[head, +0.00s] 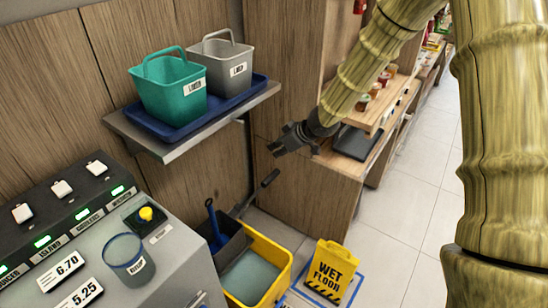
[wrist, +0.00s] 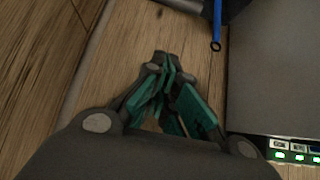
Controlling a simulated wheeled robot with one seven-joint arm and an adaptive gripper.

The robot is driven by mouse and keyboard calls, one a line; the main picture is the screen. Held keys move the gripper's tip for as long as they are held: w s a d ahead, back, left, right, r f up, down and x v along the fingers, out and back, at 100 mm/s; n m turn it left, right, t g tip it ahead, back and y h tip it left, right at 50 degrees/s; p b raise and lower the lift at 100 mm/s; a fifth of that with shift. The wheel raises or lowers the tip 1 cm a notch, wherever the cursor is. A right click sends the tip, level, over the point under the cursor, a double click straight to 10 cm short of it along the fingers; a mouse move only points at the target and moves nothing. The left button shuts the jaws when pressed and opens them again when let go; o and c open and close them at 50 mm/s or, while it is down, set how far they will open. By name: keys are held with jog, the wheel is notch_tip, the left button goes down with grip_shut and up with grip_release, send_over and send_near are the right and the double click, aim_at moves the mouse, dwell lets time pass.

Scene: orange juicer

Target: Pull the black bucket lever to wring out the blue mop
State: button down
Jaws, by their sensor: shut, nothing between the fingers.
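The yellow mop bucket (head: 282,284) stands on the floor at the bottom middle of the head view, with a dark wringer (head: 236,246) at its left. The black lever (head: 270,178) rises from the wringer, slanting up to the right. The blue mop handle (head: 213,222) stands up out of the wringer; it also shows at the top of the wrist view (wrist: 217,22). My gripper (head: 274,150) is above the lever's grip in the picture, apart from it. In the wrist view its teal-padded fingers (wrist: 164,70) are together and empty.
A wall shelf (head: 150,143) with a green bin (head: 172,98) and a grey bin (head: 217,65) is left of my gripper. A grey counter (head: 180,260) is at lower left. A yellow wet-floor sign (head: 328,270) stands right of the bucket. Tiled floor farther right is clear.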

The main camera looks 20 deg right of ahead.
jog(key=w+a+f, duration=0.1)
jog(key=f, duration=0.2)
jog(key=w+a+f+b, duration=0.1)
jog(key=f, duration=0.2)
jog(key=w+f, duration=0.1)
jog(key=f, duration=0.2)
jog(key=shift+w+a+b, duration=0.4)
jog(key=shift+s+d+f, duration=0.25)
jog(key=shift+s+f, duration=0.05)
jog(key=shift+f, duration=0.25)
